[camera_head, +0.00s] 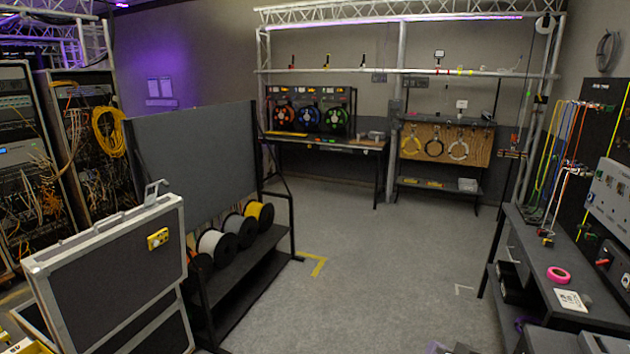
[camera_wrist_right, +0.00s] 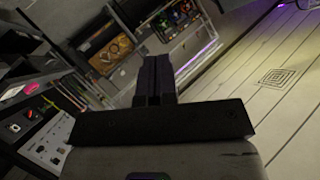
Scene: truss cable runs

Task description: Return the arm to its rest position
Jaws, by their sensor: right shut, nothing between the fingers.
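My right gripper (camera_wrist_right: 154,62) shows in the right wrist view, at the middle. Its two dark fingers lie together with nothing between them. It is apart from the benches and boards, which appear well beyond it. In the head view only a small dark shape with a purple glint shows at the bottom edge, too little to make out the fingers. My left gripper is in neither view.
A workbench (camera_head: 567,268) with pink tape (camera_head: 558,274) stands at right. A flight case (camera_head: 108,275) and a rack of cable spools (camera_head: 262,246) stand at left. A reel bench (camera_head: 330,143) is at the back. The grey floor (camera_head: 385,255) between is clear.

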